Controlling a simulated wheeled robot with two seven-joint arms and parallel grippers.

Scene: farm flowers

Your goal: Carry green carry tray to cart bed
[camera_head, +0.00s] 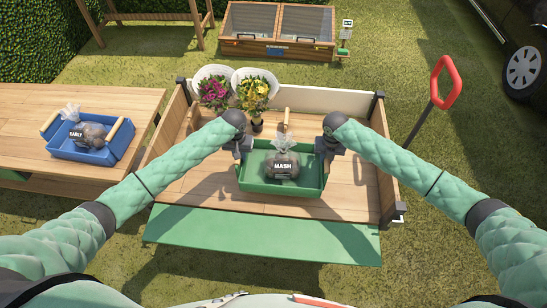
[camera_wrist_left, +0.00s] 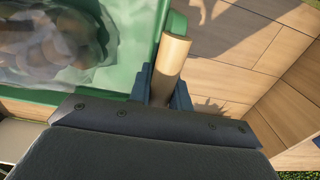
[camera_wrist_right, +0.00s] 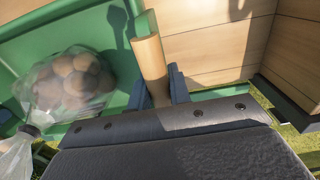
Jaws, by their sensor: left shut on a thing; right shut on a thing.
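The green carry tray (camera_head: 255,185) is over the wooden cart bed (camera_head: 350,190), inside its low walls. I cannot tell whether it rests on the boards or hangs just above them. A clear bag of brown potatoes labelled MASH (camera_head: 283,168) lies in the tray. My left gripper (camera_head: 242,145) is shut on the tray's left wooden handle, which shows in the left wrist view (camera_wrist_left: 171,60). My right gripper (camera_head: 325,147) is shut on the right wooden handle, seen in the right wrist view (camera_wrist_right: 150,60).
Potted purple flowers (camera_head: 214,90) and yellow flowers (camera_head: 254,90) in white wraps stand at the cart's back left. A blue tray (camera_head: 102,152) with a bag labelled EARLY sits on the wooden table (camera_head: 35,110) at left. The cart's red handle (camera_head: 446,82) rises at right.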

